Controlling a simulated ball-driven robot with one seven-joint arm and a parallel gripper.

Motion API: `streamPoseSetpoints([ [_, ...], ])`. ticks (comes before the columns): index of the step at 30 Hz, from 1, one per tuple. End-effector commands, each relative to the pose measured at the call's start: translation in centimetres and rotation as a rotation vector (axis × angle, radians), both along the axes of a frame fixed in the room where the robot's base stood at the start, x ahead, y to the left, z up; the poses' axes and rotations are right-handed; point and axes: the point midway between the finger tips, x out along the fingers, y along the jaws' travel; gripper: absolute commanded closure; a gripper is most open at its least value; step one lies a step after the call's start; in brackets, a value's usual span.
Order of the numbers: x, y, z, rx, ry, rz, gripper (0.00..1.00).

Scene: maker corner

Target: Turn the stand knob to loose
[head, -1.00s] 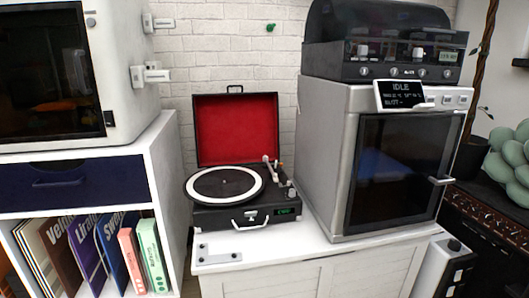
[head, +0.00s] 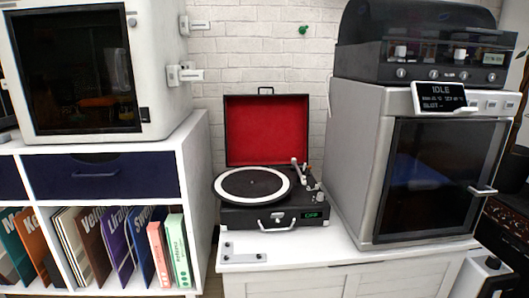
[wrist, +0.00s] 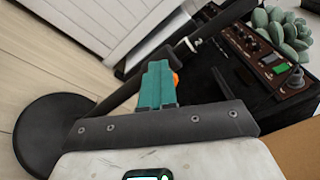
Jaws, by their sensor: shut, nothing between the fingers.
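My gripper (wrist: 157,66) has teal fingers, closed together with nothing seen between them, in the wrist view. Behind it runs a dark stand pole (wrist: 122,94), slanting from a round black base (wrist: 52,138) at the left towards the top right. A small joint or clamp (wrist: 190,43) sits on the pole above and right of the fingertips; I cannot tell whether it is the knob. A small orange part (wrist: 175,78) shows at the right edge of the fingers. No knob marking is readable. The gripper and stand do not show in the head view.
In the wrist view, a dark amplifier-like box (wrist: 265,62) and a green succulent (wrist: 285,30) are at the right. Pale floor (wrist: 35,65) is open at the left. The head view shows a record player (head: 255,187) on a white cabinet, beside a grey oven-like machine (head: 350,160).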

Motion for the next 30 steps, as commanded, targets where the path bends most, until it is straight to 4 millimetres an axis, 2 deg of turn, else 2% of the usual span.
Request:
streamPoseSetpoints([
  [19,0.27,-0.25,0.00,-0.004,-0.002,0.000,1.00],
  [30,0.40,0.37,-0.66,-0.003,-0.002,0.002,1.00],
])
